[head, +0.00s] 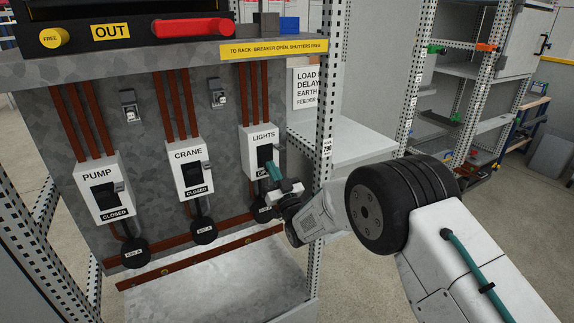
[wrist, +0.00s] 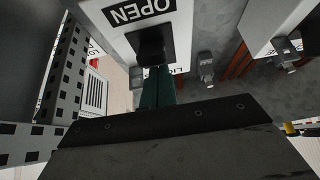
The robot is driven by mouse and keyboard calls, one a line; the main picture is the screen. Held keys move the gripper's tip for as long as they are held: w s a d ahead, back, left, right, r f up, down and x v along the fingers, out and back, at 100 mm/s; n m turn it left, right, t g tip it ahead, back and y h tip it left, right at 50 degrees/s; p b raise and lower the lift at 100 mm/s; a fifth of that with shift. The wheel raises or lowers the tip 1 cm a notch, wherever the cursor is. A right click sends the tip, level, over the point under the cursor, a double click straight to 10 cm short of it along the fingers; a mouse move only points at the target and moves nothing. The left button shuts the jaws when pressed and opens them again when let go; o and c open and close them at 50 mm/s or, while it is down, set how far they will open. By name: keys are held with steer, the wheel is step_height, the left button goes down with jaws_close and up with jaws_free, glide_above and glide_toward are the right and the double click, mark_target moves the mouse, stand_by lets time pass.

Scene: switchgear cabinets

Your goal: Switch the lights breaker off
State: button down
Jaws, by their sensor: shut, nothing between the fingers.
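The lights breaker (head: 251,142) is the rightmost of three white breaker boxes on the grey panel. In the wrist view its white face (wrist: 119,40) carries a label reading OPEN, with a black handle recess (wrist: 150,42) beside it. My gripper (head: 272,171) is shut and empty, with its teal fingers in front of the breaker's lower half. In the wrist view the teal fingers (wrist: 158,86) reach to the edge of the black recess; I cannot tell whether they touch the handle. In the head view the fingers and wrist hide part of the breaker's label.
The crane breaker (head: 189,168) and pump breaker (head: 101,189) stand to the left, both labelled CLOSED. A perforated post (head: 327,130) rises just right of the lights breaker, close to my wrist. A metal shelf (head: 200,285) lies below.

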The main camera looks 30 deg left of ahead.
steer(key=shift+f, duration=0.3)
stand_by(0.4)
step_height(320, 180, up, 4)
steer(key=s+d, duration=0.1)
steer(key=s+d+f, duration=0.3)
steer(key=d+f, duration=0.3)
steer(key=f, duration=0.1)
steer(key=shift+s+f, duration=0.35)
steer(key=shift+f, duration=0.05)
